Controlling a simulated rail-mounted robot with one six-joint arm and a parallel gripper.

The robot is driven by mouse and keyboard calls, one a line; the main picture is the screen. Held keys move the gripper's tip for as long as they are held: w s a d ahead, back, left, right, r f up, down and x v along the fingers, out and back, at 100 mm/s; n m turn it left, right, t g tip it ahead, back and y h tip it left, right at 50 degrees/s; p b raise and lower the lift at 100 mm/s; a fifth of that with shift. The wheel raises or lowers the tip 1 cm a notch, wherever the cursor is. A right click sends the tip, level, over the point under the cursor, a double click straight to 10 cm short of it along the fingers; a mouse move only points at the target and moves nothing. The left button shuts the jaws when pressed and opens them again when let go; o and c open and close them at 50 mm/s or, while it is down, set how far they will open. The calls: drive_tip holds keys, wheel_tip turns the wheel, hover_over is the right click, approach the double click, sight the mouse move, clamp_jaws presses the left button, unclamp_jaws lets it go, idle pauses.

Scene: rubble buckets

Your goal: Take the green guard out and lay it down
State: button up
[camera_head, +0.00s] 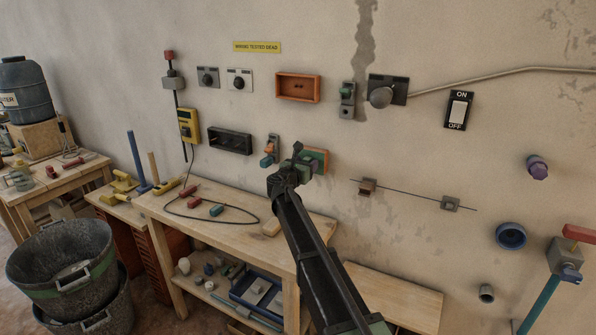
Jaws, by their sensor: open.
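My arm reaches up from the bottom of the view to the wall. My gripper (303,161) is open, in front of an orange-rimmed wall box (326,163). A green piece, which looks like the green guard (317,157), shows inside the box behind my gripper. My gripper and arm cover the left and lower parts of the box. I cannot tell whether the fingers touch the green piece or stand around it.
A wooden workbench (165,208) below carries red and green probes on a black lead. A lower board (400,298) is bare at right. A black wall box (230,141) and a small orange-knobbed switch (270,151) are left of my gripper. A thin rod (415,194) runs along the wall at right.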

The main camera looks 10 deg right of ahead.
drive_tip(key=shift+w+d, duration=0.2)
drive_tip(key=shift+w, duration=0.1)
drive_tip(key=c, duration=1.1)
drive_tip(key=shift+v, duration=1.45)
drive_tip(key=shift+s+a, duration=0.1)
drive_tip(key=shift+s+a, duration=0.3)
drive_tip(key=shift+s, duration=0.15)
